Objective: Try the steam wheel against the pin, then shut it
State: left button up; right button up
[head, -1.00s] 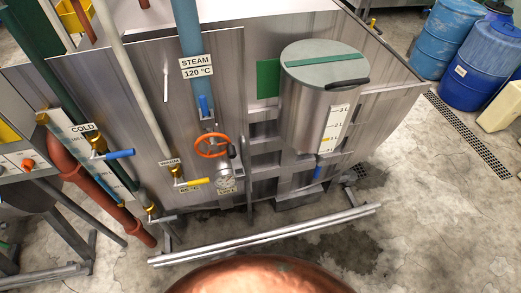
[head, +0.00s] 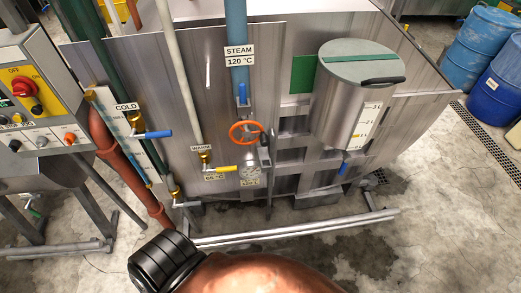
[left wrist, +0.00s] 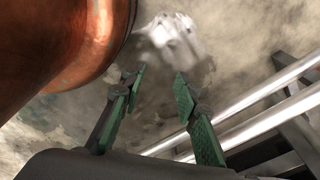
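The steam wheel is an orange handwheel (head: 246,132) on the steel wall, below the blue steam pipe (head: 236,35) with its "STEAM 120 °C" label (head: 240,55). A small dark piece (head: 264,152) hangs by the wheel's right rim; I cannot tell if it is the pin or if it touches the rim. My right gripper is not in view.
A lidded steel drum (head: 350,105) is right. A low metal rail (head: 300,229) crosses in front. A control panel (head: 30,100) stands left.

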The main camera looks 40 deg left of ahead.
aim_at(263, 138)
jog(key=k, duration=0.6)
jog(key=u, duration=1)
jog(key=i, duration=0.5)
